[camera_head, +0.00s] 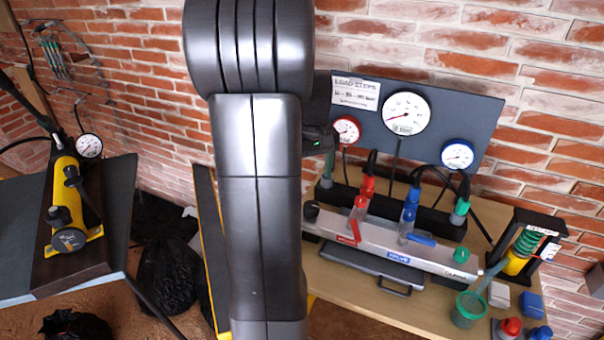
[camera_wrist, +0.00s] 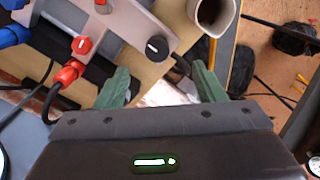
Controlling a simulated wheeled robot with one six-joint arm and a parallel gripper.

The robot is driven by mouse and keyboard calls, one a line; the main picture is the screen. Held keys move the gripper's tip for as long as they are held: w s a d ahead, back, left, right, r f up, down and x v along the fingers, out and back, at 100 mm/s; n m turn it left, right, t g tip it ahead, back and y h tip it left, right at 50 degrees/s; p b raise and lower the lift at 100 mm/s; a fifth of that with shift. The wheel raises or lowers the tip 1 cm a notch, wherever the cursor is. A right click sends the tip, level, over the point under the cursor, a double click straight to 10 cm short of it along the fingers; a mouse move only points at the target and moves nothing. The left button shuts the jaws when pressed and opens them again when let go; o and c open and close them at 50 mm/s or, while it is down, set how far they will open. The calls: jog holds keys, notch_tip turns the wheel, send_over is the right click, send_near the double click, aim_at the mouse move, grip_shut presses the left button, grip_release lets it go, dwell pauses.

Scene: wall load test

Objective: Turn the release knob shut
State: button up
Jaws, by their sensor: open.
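A black round knob (camera_head: 311,210) with a white line sits on the left end of the grey valve manifold (camera_head: 430,259). It also shows in the wrist view (camera_wrist: 157,47), just beyond the gap between my fingertips. No label naming it as the release knob is readable. My gripper (camera_wrist: 160,70) is open and empty, with its two green fingers apart. The knob appears a little ahead of the fingertips, not between them. In the head view my arm hides most of the gripper.
A red lever (camera_head: 350,236) and a blue lever (camera_head: 417,239) are on the manifold near the knob, with black hoses behind. A gauge panel (camera_head: 450,105) stands at the wall. A beige cup (camera_wrist: 212,14) is near the knob. A yellow pump (camera_head: 66,190) stands on the left table.

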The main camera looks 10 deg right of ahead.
aim_at(312, 205)
jog(key=f, duration=0.4)
jog(key=w+f, duration=0.1)
jog(key=f, duration=0.3)
jog(key=w+f, duration=0.1)
jog(key=f, duration=0.4)
jog(key=shift+w+d+f, duration=0.1)
jog(key=shift+d, duration=0.05)
jog(key=c, duration=1)
